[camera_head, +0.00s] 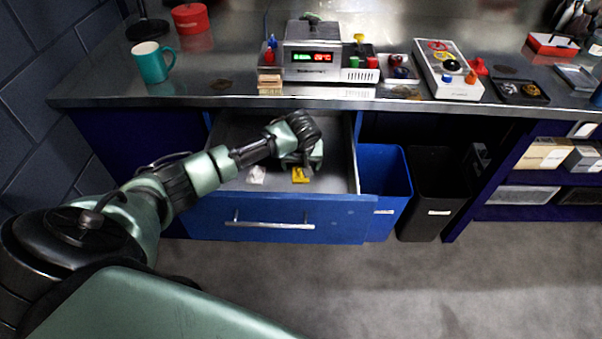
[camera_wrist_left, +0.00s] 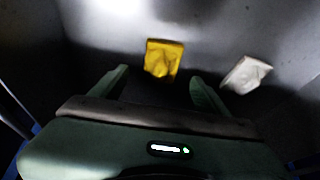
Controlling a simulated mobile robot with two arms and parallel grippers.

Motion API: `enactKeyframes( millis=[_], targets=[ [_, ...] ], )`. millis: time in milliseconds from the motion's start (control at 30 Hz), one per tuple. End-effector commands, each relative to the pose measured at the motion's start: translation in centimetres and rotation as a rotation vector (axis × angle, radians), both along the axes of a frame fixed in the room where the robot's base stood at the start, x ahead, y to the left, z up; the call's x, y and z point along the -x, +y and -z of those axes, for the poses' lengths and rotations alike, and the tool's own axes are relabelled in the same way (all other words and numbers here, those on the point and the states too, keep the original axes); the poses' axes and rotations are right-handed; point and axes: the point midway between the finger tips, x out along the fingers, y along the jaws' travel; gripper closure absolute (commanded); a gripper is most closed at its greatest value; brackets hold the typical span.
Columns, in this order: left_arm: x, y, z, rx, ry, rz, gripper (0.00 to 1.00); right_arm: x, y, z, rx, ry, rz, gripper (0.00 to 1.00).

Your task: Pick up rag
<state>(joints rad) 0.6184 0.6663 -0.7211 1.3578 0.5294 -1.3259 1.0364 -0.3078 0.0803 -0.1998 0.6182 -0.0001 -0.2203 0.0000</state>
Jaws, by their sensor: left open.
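A yellow, crumpled, rag-like piece (camera_head: 300,175) lies on the floor of the open drawer (camera_head: 228,133). A whitish crumpled piece (camera_head: 256,174) lies to its left. I cannot tell for sure which of them is the rag. My left gripper (camera_head: 302,161) reaches down into the drawer, just behind the yellow piece in the head view. In the left wrist view the gripper (camera_wrist_left: 158,80) is open and empty. There the yellow piece (camera_wrist_left: 163,60) lies just beyond the gap between the fingers, and the white piece (camera_wrist_left: 246,74) lies to the right. My right gripper is not in view.
The blue drawer front (camera_head: 280,213) has a metal handle. A blue bin (camera_head: 384,180) and a black bin (camera_head: 436,185) stand right of it. On the bench above are a teal mug (camera_head: 152,64), a device with a lit display (camera_head: 313,57) and a control box (camera_head: 447,70).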

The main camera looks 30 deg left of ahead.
Motion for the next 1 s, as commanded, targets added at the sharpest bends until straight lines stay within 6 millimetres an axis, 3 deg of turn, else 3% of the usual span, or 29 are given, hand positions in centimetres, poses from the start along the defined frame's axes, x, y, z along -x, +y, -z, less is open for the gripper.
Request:
enactKeyframes(
  millis=[200, 500, 533, 700, 767, 1000],
  targets=[
    [-0.8, 0.6, 3.0, 0.001, 0.001, 0.000, 0.25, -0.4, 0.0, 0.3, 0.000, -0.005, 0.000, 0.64],
    [-0.9, 0.8, 3.6, 0.000, 0.000, 0.001, 0.25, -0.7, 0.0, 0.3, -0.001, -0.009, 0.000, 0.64],
    [-0.9, 0.8, 3.6, 0.000, 0.000, 0.001, 0.27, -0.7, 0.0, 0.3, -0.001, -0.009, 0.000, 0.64],
    [-0.9, 0.8, 3.6, 0.000, 0.000, 0.001, 0.75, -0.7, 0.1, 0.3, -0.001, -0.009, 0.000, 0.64],
    [-0.9, 0.8, 3.6, 0.000, 0.000, 0.001, 0.89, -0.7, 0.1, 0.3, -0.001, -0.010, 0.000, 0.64],
    [-0.9, 0.8, 3.4, 0.000, 0.000, 0.001, 0.89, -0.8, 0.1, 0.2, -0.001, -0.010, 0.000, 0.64]
  ],
)
